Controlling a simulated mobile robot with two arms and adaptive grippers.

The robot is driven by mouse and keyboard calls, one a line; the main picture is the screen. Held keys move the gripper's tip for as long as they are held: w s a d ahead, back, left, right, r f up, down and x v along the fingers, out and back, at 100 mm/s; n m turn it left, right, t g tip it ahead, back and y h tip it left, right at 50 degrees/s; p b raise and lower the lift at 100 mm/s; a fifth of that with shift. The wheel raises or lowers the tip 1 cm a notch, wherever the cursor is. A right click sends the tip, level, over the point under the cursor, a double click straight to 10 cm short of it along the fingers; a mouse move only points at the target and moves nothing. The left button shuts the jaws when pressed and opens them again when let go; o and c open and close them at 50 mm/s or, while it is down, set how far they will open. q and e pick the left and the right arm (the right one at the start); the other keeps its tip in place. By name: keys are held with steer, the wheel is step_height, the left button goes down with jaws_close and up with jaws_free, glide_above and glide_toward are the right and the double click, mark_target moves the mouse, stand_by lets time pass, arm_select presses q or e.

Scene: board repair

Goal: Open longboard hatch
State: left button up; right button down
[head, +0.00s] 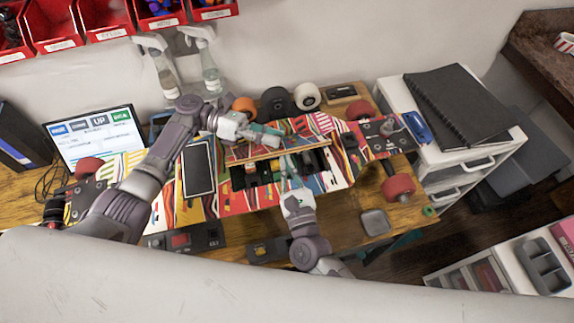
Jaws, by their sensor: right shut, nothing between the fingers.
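The longboard (160,208) lies upside down across the wooden table, with colourful stripes and red wheels at both ends. In its middle an open compartment (265,175) shows parts inside. The hatch panel (250,153) stands tilted up along the compartment's far edge. My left gripper (272,136) is at the panel's upper side, fingers pointing right; whether it touches the panel, and whether it is open or shut, is unclear. My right gripper (286,162) is shut and empty, over the compartment's near part, partly covering it.
A dark phone-like device (199,168) lies on the board left of the compartment. Spare wheels (306,96) and spray bottles (204,62) stand behind. A laptop (95,138) is at left. A white drawer unit (440,155) with a black notebook stands right. A grey box (375,223) lies in front.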

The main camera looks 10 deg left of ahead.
arm_select(q)
steer(key=o, duration=0.4)
steer(key=shift+s+d+f, duration=0.15)
steer(key=shift+s+f, duration=0.15)
steer(key=shift+f, duration=0.05)
arm_select(e)
steer(key=shift+w+r, duration=0.2)
steer(key=shift+r, duration=0.25)
